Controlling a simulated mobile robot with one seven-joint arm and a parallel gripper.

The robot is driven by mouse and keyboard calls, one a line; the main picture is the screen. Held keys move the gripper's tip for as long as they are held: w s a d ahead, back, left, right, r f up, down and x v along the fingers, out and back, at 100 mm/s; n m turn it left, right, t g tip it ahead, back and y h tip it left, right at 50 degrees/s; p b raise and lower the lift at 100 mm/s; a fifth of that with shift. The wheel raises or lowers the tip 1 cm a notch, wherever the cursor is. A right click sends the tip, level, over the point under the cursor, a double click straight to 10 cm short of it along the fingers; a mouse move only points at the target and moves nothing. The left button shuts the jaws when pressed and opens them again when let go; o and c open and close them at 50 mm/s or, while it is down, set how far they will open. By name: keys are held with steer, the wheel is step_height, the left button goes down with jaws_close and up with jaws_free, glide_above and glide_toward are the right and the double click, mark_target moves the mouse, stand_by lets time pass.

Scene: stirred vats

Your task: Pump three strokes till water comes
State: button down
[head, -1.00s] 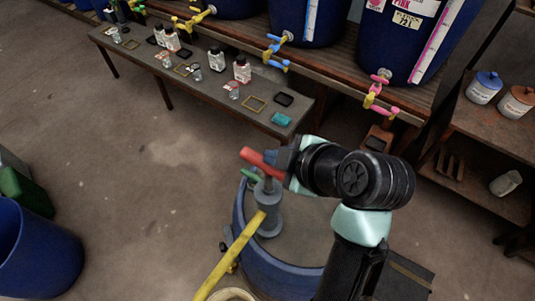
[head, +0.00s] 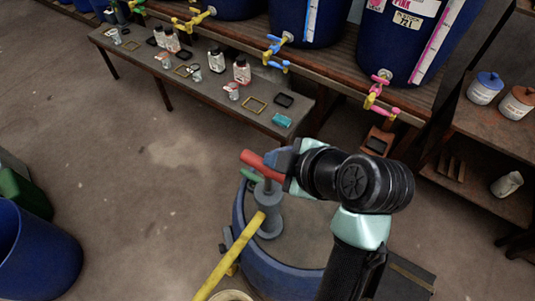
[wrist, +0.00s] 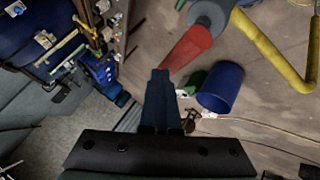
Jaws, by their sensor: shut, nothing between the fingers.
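The hand pump (head: 268,217) is a grey upright cylinder on a blue drum (head: 238,218). Its red handle (head: 258,163) sits on a grey rod above the body. The handle also shows in the wrist view (wrist: 190,46). A yellow pipe (head: 228,262) slopes from the pump down to a pale bucket (head: 232,295), partly cut off at the frame's bottom. No water shows at the pipe; its end is hard to see. My gripper (head: 284,158) is shut and empty at the handle's right end. In the wrist view its fingers (wrist: 160,76) lie close beside that end; contact is unclear.
A low bench (head: 206,90) with bottles, glasses and small trays stands behind the drum, below blue vats with coloured taps. A shelf (head: 490,136) with jars is at right. A blue bin (head: 40,250) stands at left. The floor between is mostly clear.

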mark_target(280, 178)
steer(key=shift+s+f+b, duration=0.1)
steer(key=shift+f+b, duration=1.85)
steer(key=shift+f, duration=0.7)
stand_by(1.4)
steer(key=shift+r, duration=0.15)
steer(key=shift+r+p, duration=2.95)
steer(key=shift+r, duration=0.6)
step_height(280, 178, up, 6)
steer(key=p, duration=0.5)
